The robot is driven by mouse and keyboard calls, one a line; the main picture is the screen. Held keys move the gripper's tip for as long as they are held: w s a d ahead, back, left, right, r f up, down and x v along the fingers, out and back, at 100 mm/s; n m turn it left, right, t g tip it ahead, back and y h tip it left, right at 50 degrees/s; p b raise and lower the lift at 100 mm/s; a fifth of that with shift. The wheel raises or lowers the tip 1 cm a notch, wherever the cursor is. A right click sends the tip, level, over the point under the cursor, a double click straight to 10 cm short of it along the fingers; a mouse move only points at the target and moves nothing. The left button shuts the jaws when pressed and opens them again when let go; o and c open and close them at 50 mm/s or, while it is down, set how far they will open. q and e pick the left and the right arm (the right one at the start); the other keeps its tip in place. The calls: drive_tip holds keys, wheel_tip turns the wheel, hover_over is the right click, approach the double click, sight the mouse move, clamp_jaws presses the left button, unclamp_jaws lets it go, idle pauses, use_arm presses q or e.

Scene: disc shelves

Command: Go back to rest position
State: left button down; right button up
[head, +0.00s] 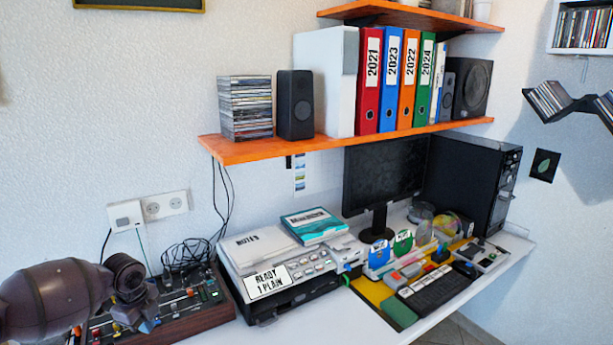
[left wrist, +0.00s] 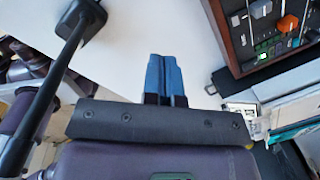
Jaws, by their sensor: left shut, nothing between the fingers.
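My left gripper (head: 148,326) is at the lower left of the head view, beside and partly in front of the mixing console (head: 185,308). Its blue fingers show in the left wrist view (left wrist: 165,75), pressed together with nothing between them. They are over a plain white surface, apart from the console (left wrist: 262,35) at the upper right. I cannot tell their exact height above the desk. My right gripper is in neither view.
The white desk (head: 345,320) holds a printer (head: 290,268), a monitor (head: 378,172), a computer tower (head: 470,185) and a yellow board with several small items. Above hangs an orange shelf (head: 240,150) with binders, speakers and a disc stack. The desk front is clear.

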use_arm(q)
drive_tip(key=w+d+r+n+t+h, duration=0.1)
drive_tip(key=w+d+r+n+t, duration=0.15)
drive_tip(key=d, duration=0.25)
drive_tip(key=w+d+r+n+t+h, duration=0.1)
drive_tip(key=w+d+r+n+t, duration=0.1)
drive_tip(key=w+d+t, duration=0.3)
drive_tip(key=s+d+f+n+t+h, duration=0.1)
drive_tip(key=s+d+n+t+h, duration=0.3)
drive_tip(key=s+d, duration=0.6)
drive_tip(key=s+a+f+n+y, duration=0.2)
drive_tip(key=s+f, duration=0.3)
drive_tip(key=s, duration=0.4)
drive_tip(key=s+a+f+n+g+y, duration=0.1)
drive_tip(key=s+a+f+n, duration=0.3)
drive_tip(key=s, duration=0.6)
drive_tip(key=s+a+f+n+y, duration=0.3)
drive_tip(key=s+f+n, duration=0.2)
drive_tip(key=s+f, duration=0.2)
drive_tip(key=s, duration=0.2)
drive_tip(key=shift+s+a, duration=0.35)
drive_tip(key=shift+a, duration=0.05)
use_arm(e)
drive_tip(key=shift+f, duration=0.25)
use_arm(q)
drive_tip(key=shift+n, duration=0.25)
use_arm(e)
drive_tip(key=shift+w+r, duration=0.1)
